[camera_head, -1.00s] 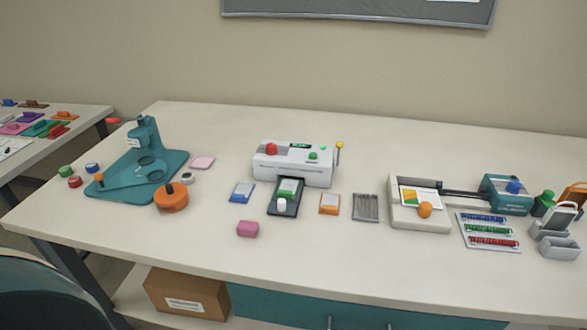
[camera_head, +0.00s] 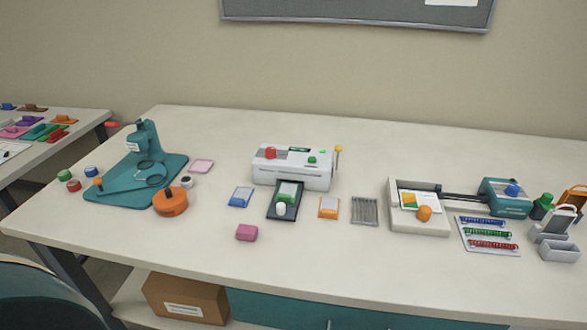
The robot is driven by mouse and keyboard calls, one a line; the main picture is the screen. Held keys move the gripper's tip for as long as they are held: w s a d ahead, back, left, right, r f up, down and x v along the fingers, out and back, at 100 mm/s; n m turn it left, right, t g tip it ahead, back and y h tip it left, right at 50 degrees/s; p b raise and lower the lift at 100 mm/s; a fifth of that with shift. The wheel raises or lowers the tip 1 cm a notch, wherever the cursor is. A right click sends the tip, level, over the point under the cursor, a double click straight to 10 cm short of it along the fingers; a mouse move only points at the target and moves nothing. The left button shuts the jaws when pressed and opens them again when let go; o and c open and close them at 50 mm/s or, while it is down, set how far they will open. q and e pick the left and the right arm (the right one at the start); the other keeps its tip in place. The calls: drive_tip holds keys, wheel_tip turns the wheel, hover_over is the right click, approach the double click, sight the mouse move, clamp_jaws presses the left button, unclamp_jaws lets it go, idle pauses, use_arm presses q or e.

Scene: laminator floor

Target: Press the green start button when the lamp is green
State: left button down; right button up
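The white laminator (camera_head: 291,174) stands at the middle of the table. On its top are a large red button or knob (camera_head: 270,153) at the left and a green button (camera_head: 312,160) at the right. A small dark display with green marks (camera_head: 299,149) lies between them at the back. A small green lamp (camera_head: 323,152) shows at the right rear and looks green. A dark tray (camera_head: 272,213) with a green card (camera_head: 288,190) and a white knob sticks out from its front. Neither of my grippers is in view.
A teal press (camera_head: 143,177) and an orange round tool (camera_head: 171,203) stand to the left. A pink block (camera_head: 246,232), blue and orange pouches, and a grey rack (camera_head: 364,211) lie around the laminator's front. A grey tray with a teal unit (camera_head: 505,197) is to the right. The front table strip is clear.

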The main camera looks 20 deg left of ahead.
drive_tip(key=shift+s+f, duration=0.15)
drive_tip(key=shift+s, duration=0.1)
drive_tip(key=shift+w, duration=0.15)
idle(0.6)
